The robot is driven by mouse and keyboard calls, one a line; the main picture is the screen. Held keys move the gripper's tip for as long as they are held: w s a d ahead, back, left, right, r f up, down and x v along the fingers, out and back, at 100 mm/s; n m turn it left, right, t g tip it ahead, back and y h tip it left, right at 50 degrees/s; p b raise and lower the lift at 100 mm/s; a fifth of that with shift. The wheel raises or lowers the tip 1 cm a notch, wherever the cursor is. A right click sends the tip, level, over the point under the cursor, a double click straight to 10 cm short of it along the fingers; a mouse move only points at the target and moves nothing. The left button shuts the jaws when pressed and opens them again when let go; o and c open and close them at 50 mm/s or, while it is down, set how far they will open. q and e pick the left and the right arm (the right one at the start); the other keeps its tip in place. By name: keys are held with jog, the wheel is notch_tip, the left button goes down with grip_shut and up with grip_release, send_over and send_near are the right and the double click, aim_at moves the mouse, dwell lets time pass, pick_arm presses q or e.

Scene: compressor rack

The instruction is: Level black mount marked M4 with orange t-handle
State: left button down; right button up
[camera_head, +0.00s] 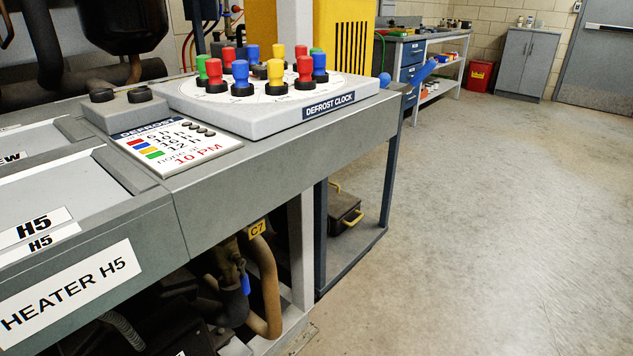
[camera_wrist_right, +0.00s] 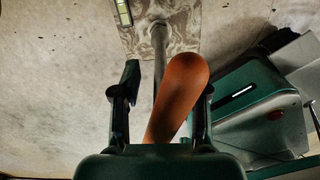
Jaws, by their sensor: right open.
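My right gripper (camera_wrist_right: 168,88) shows in the right wrist view with its two dark fingers apart. An orange rounded handle (camera_wrist_right: 180,92) lies between and in front of the fingers, tilted with its rounded end up and to the right. A grey metal rod (camera_wrist_right: 159,55) runs from behind the handle up to a mottled metal plate (camera_wrist_right: 180,28). I cannot tell whether the fingers touch the handle. No black mount with a readable M4 mark is in view. Neither gripper shows in the head view.
A grey bench with a HEATER H5 label (camera_head: 66,291) fills the left of the head view. On it stand a DEFROST CLOCK board (camera_head: 265,112) with several coloured knobs and a colour chart (camera_head: 177,143). Open floor (camera_head: 480,220) lies to the right. A black toolbox (camera_head: 343,212) sits below.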

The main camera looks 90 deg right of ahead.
notch_tip(320, 180, up, 10)
jog(key=shift+w+a+r, duration=0.1)
jog(key=shift+r, duration=0.85)
